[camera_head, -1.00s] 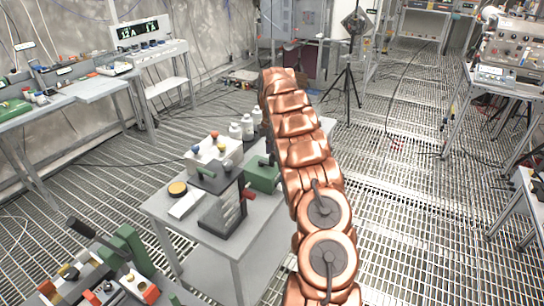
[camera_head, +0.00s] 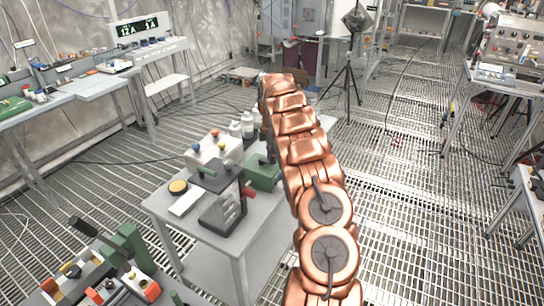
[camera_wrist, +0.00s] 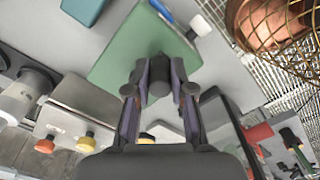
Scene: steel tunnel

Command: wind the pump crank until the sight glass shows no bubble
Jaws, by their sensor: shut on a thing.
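My gripper (camera_wrist: 158,85) is in the wrist view, its two fingers closed on a dark grey cylindrical knob (camera_wrist: 158,72). The knob stands in front of the flat face of a green block (camera_wrist: 120,65). I cannot tell for sure that this knob is the crank's handle. In the head view a green box (camera_head: 262,174) sits on the grey table beside my copper arm, which hides my gripper there. I cannot make out a sight glass or a bubble in either view.
The grey table (camera_head: 238,255) also carries a dark stand with a red-tipped lever (camera_head: 222,214), a yellow-topped round tin (camera_head: 178,187), a white block (camera_head: 186,203) and white bottles (camera_head: 247,123). A tripod (camera_head: 349,85) stands behind. Grated floor is open at right.

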